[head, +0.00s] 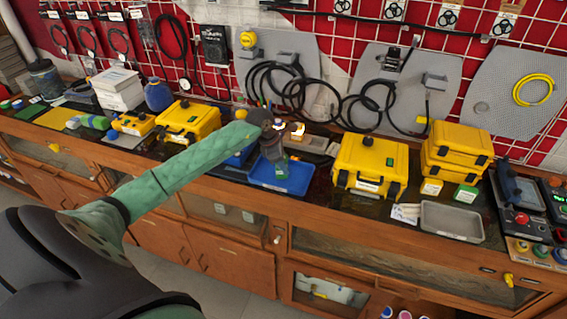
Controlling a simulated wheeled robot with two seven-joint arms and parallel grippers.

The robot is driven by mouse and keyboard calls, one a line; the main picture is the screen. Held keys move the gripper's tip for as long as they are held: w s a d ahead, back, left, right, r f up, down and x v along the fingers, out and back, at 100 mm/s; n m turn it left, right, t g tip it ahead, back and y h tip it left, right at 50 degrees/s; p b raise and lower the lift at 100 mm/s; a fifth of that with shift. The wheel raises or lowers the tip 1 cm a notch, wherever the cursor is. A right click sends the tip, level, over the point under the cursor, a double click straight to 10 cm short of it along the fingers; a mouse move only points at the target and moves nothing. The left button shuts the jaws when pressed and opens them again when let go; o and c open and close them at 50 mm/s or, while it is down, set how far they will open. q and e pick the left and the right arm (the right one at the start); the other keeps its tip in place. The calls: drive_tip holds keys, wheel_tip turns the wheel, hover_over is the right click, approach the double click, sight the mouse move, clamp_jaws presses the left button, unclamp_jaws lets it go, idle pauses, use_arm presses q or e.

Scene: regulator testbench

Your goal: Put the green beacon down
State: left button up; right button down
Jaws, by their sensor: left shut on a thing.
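My left gripper (275,150) points down over the blue tray (298,188) on the bench. It is shut on the green beacon (281,166), a small dark green thing of which only the lower part shows below the fingers. The beacon is over or in the tray; I cannot tell whether it touches the tray floor. My right gripper is not in view.
A large yellow case (370,168) stands right of the blue tray, and another yellow case (189,121) stands to the left. A grey tray (452,221) sits near the front edge at right. Black hoses (290,85) hang on the wall behind.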

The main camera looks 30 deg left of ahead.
use_arm(q)
drive_tip(key=o, duration=1)
drive_tip(key=shift+o, duration=0.3)
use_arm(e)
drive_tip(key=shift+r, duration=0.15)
use_arm(q)
drive_tip(key=shift+r, duration=0.15)
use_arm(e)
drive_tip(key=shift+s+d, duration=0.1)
use_arm(q)
drive_tip(key=shift+a+r, duration=0.1)
drive_tip(key=shift+r, duration=0.05)
drive_tip(key=shift+s+a+r, duration=0.1)
drive_tip(key=shift+a+r, duration=0.05)
drive_tip(key=shift+r, duration=0.1)
drive_tip(key=shift+b+v, duration=0.6)
drive_tip(key=shift+v, duration=0.25)
drive_tip(key=b+v, duration=0.3)
drive_tip(key=v, duration=0.6)
drive_tip(key=shift+r, duration=0.2)
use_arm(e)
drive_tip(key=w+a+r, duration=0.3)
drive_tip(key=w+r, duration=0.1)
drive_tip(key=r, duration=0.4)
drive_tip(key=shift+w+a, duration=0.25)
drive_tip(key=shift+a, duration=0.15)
